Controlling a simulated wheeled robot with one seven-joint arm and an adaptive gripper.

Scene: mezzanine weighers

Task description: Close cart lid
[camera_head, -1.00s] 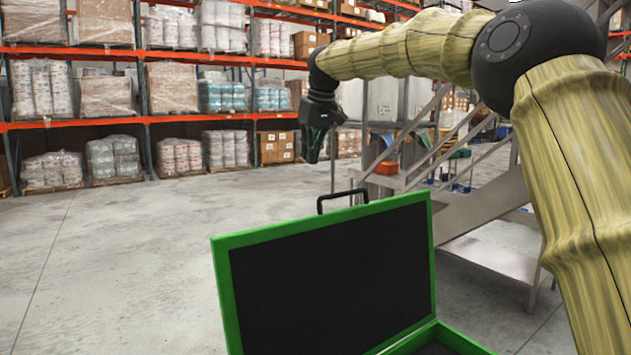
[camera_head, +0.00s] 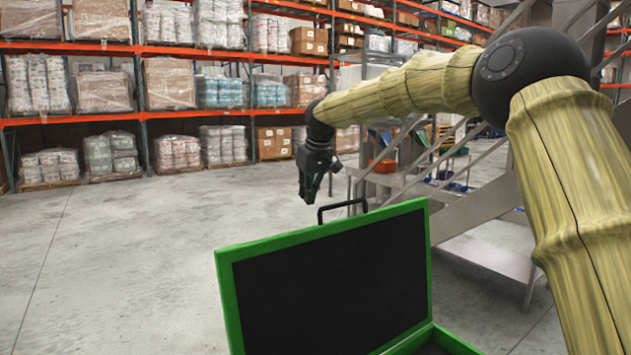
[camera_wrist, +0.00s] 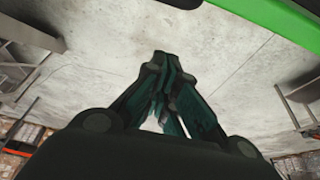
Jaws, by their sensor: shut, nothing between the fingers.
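The cart lid (camera_head: 331,278) is a black panel with a green frame and stands raised, open, in the head view. A black handle (camera_head: 342,205) sticks up from its top edge. The green rim of the cart body (camera_head: 443,340) shows at the lower right; the rest of the cart is cut off below. My gripper (camera_head: 308,200) is shut and empty, pointing down just left of the handle and appearing behind the lid, apart from it. In the wrist view my gripper (camera_wrist: 160,58) has its fingertips together over bare floor. A green frame edge (camera_wrist: 275,22) crosses the top right there.
Metal stairs (camera_head: 470,205) with railings stand to the right, behind the cart. Pallet racks (camera_head: 140,95) with wrapped loads line the back. The concrete floor (camera_head: 120,250) at left is clear.

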